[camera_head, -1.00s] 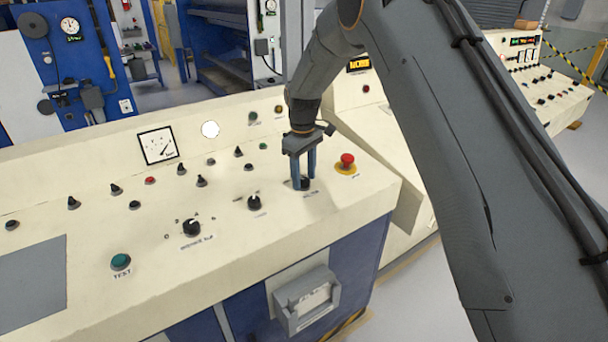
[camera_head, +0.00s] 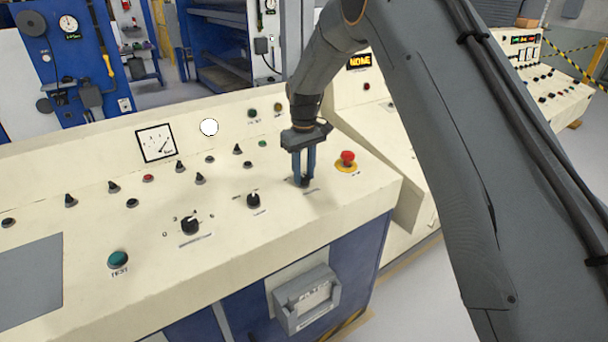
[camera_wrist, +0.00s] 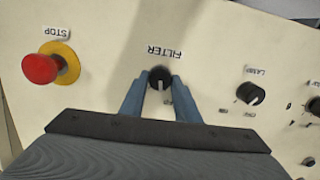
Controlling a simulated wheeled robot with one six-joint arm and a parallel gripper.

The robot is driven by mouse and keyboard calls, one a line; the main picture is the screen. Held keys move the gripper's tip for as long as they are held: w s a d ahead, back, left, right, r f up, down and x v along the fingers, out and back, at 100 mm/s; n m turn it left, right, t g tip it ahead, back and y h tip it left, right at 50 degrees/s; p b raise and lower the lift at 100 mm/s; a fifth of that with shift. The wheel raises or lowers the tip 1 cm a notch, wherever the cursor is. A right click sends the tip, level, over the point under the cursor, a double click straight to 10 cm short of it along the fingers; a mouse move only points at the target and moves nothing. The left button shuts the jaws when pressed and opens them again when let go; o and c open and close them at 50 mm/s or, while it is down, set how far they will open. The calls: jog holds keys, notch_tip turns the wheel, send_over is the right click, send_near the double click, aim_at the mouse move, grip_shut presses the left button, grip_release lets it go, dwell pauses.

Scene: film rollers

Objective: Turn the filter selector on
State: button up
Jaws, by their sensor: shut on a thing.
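The filter selector (camera_wrist: 160,76) is a black round knob with a white pointer line, under a label reading FILTER in the wrist view. In the head view the filter selector (camera_head: 305,182) shows at the fingertips, near the right end of the cream panel. My gripper (camera_head: 304,180) points down and is shut on this knob. In the wrist view my gripper (camera_wrist: 160,84) has one blue finger on each side of the knob. The pointer line runs toward the bottom of the wrist picture. Part of a small label beside the knob is hidden by a finger.
A red STOP button (camera_head: 347,158) on a yellow ring stands close to the right of my gripper. A lamp knob (camera_head: 254,200) is to the left, with a larger selector (camera_head: 190,225) beyond it. A lit display (camera_head: 359,62) behind reads NONE.

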aim_at(306, 176)
jog(key=m+b, duration=0.1)
jog(key=m, duration=0.3)
jog(key=shift+m, duration=0.3)
jog(key=m, duration=0.4)
jog(key=shift+d+y, duration=0.1)
jog(key=shift+y, duration=0.3)
jog(key=shift+m, duration=0.3)
jog(key=o, duration=1)
jog(key=shift+o, duration=0.2)
jog(key=r, duration=0.2)
jog(key=r+b, duration=0.1)
jog(key=r, duration=0.1)
jog(key=r+b, duration=0.1)
jog(key=r, duration=0.1)
jog(key=shift+w+d+r, duration=0.15)
jog(key=shift+d+r, duration=0.05)
jog(key=shift+d, duration=0.05)
jog(key=shift+r+b, duration=0.35)
jog(key=shift+r, duration=0.4)
jog(key=shift+d, duration=0.15)
